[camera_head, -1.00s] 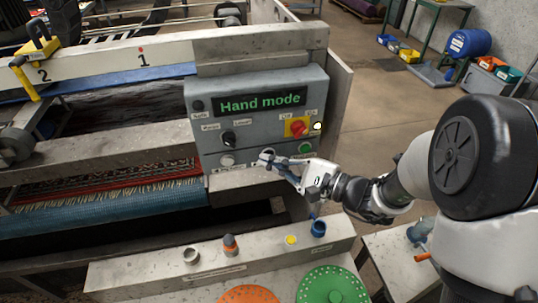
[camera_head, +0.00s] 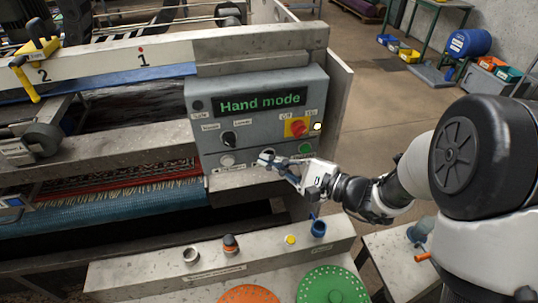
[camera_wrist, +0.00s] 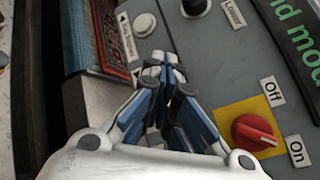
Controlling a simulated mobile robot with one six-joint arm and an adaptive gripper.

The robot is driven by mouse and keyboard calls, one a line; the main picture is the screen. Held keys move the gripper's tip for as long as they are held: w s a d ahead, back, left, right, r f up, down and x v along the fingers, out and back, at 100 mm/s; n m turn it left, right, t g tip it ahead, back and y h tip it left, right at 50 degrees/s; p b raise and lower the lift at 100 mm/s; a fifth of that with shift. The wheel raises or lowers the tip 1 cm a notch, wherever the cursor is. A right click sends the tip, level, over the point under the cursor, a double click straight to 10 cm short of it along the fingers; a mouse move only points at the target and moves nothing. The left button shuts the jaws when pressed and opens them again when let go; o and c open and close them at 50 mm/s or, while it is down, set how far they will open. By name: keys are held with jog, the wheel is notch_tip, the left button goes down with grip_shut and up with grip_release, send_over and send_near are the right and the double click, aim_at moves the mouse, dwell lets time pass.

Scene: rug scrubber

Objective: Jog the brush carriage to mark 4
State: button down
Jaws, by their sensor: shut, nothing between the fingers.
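The grey control panel (camera_head: 258,120) shows "Hand mode" in green on its display (camera_head: 260,104). My gripper (camera_head: 267,160) is shut and empty, its fingertips at the panel's lower button row. They cover a pale button there, and I cannot tell if it is pressed in. A white jog button (camera_head: 227,160) is free to their left; it also shows in the wrist view (camera_wrist: 145,25) above the fingertips (camera_wrist: 172,78). A dark carriage part with a roller (camera_head: 42,138) shows at the left edge. The rail (camera_head: 100,65) carries marks 2 and 1; mark 4 is out of view.
A black selector knob (camera_head: 229,138), a red switch on a yellow plate (camera_head: 298,127) and a green button (camera_head: 305,148) are close to my gripper. A ledge (camera_head: 215,265) with small pots stands in front. A yellow clamp (camera_head: 38,50) sits near mark 2.

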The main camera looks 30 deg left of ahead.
jog(key=shift+s+d, duration=0.5)
jog(key=shift+s, duration=0.15)
jog(key=s+d+b, duration=0.1)
jog(key=s+d, duration=0.2)
jog(key=shift+s+d+b, duration=0.1)
jog(key=shift+s+b, duration=0.2)
jog(key=shift+s, duration=0.1)
dwell(1.1)
